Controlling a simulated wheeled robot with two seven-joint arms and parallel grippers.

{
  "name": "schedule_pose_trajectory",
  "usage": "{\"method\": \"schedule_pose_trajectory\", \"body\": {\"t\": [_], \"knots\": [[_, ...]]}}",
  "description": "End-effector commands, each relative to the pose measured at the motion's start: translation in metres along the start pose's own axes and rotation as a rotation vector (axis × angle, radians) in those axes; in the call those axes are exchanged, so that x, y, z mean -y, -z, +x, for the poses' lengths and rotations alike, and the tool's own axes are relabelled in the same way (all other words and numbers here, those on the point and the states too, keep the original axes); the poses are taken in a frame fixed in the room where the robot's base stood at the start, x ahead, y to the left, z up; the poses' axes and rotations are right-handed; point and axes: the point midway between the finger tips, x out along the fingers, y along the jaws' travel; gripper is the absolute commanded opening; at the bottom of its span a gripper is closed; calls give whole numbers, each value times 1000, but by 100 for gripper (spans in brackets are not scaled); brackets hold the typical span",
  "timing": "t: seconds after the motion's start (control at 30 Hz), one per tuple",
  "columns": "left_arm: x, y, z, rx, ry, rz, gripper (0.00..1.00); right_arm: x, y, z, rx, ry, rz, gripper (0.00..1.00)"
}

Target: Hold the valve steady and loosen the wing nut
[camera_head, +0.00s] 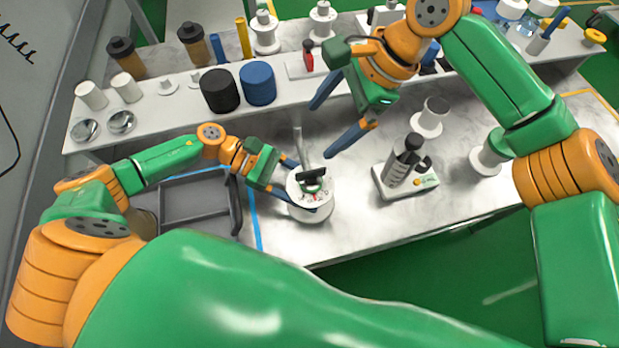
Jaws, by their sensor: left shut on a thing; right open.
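The valve (309,214) is a round pale body standing upright on the marble bench, with a grey pipe rising behind it. The dark wing nut (312,181) is on its top, with small red and green details around it. My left gripper (304,187) reaches in from the left and is shut on the valve, its blue-tipped fingers at the body's sides. My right gripper (336,114) is open and empty above and behind the valve, to the upper right. Its fingers are spread and apart from the wing nut. Part of the valve body is hidden by the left fingers.
A grey tray (196,225) lies left of the valve. A device with a dark cylinder (405,163) stands to the right, with white fittings beyond it. A raised shelf behind holds black (220,90) and blue (258,83) cylinders and several jars.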

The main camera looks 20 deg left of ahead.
Motion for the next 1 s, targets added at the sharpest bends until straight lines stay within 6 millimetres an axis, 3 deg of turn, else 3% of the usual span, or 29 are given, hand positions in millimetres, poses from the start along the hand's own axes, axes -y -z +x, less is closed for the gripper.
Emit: {"method": "schedule_pose_trajectory", "body": {"t": [0.1, 0.23, 0.37, 0.53, 0.6, 0.8, 1.0], "knots": [[0, 0, 0, 1, 0, 1, 0, 27, 27, 44, 142, 304, 1, 100], [0, 0, 0, 1, 0, 1, 0, 34, 46, 59, 252, 705, -41, 100], [0, 0, 0, 0, 0, 0, 0, 5, 44, 39, 326, 1079, -113, 100], [0, 0, 0, 0, 1, 0, 0, -68, 16, -18, 432, 1487, -190, 100], [0, 0, 0, 0, 1, 0, 0, -91, 6, -21, 503, 1548, -91, 100], [0, 0, 0, 0, 0, 0, 0, -132, -4, 28, 672, 1439, 487, 100], [0, 0, 0, 0, 0, 0, 0, -163, -11, 58, 727, 1343, 882, 100]]}}
